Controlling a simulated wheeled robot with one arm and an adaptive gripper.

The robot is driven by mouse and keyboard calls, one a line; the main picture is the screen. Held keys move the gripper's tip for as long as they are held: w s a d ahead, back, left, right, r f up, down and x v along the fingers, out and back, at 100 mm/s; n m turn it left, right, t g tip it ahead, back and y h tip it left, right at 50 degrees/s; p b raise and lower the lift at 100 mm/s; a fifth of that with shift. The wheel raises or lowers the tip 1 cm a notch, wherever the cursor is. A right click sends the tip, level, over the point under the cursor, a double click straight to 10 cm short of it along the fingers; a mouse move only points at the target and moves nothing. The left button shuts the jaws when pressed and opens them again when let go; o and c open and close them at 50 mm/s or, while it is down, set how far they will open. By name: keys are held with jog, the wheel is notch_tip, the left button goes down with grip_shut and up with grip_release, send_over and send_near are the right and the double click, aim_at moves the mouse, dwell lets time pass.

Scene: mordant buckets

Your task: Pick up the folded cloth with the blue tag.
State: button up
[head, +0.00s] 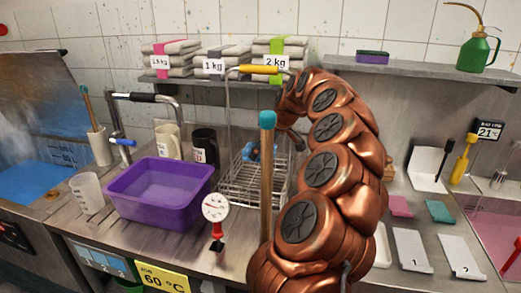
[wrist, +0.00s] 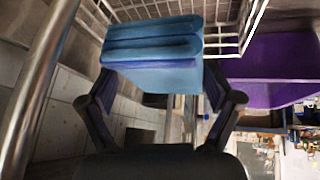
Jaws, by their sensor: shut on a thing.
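My gripper (wrist: 158,88) is shut on a blue folded cloth (wrist: 152,42), which sits between the two fingers with its layered folds showing. No tag can be made out on it. In the head view a small patch of the blue cloth (head: 249,153) shows at the wire rack, partly hidden behind a wooden stick. My gripper is mostly hidden there by the stick and my arm. Whether the cloth touches the rack I cannot tell.
The wire rack (head: 238,188) stands close around the held cloth, with the purple tub (head: 160,205) to its left. Upright in front is a teal-topped wooden stick (head: 266,185). Stacks of grey cloths (head: 170,60) with weight labels lie on the shelf above.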

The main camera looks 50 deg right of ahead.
jog(key=s+a+b, duration=0.1)
jog(key=s+a, duration=0.2)
jog(key=s, duration=0.1)
jog(key=s+a+b, duration=0.1)
jog(key=s+a, duration=0.2)
jog(key=s, duration=0.2)
jog(key=s+a+b, duration=0.2)
jog(key=s+a, duration=0.1)
jog(key=s, duration=0.2)
jog(key=shift+a, duration=0.1)
jog(key=shift+s, duration=0.1)
dwell(1.1)
